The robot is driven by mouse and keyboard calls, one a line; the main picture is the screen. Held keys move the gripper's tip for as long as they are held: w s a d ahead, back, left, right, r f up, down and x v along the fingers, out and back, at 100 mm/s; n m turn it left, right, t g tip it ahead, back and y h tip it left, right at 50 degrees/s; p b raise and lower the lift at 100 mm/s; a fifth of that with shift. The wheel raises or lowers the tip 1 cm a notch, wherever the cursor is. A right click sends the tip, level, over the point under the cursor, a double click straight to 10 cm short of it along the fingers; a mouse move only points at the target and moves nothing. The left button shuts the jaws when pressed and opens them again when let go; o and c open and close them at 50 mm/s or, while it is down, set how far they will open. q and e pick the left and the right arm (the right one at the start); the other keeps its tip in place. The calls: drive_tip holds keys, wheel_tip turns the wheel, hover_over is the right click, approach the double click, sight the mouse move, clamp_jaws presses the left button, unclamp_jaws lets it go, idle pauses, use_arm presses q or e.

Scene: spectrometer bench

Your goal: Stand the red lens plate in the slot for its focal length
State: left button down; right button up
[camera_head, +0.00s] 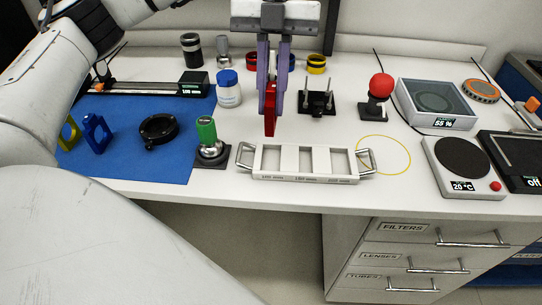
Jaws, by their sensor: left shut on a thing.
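My left gripper (271,92) reaches down at the top middle with purple fingers. It is shut on the red lens plate (270,118), which hangs upright and edge-on between the fingertips, seemingly just behind the rack. The white slotted rack (307,178) stands near the table's front edge with a metal handle at each end. It has several pale recesses in a row. Labels run along its front edge; the left ones seem to read 100 mm and 150 mm, the right one is too small to read. My right gripper is not in view.
A green-topped knob device (207,135) stands close left of the rack, and a white jar (229,90) behind it. A black stand with two posts (317,102) is behind the rack. A yellow ring (408,160) lies to its right. A display on the rail (146,89) reads 100 mm.

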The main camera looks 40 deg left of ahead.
use_arm(q)
drive_tip(key=shift+f+n, duration=0.1)
drive_tip(key=shift+n, duration=0.2)
wheel_tip(320, 180, down, 10)
drive_tip(key=shift+r, duration=0.2)
drive_tip(key=c, duration=1.8)
unclamp_jaws()
drive_tip(key=shift+f, duration=0.1)
drive_tip(key=shift+o, duration=0.2)
drive_tip(key=p+v, duration=0.1)
drive_tip(key=v, duration=1.1)
drive_tip(key=shift+s+a, duration=0.15)
drive_tip(key=shift+s, duration=0.05)
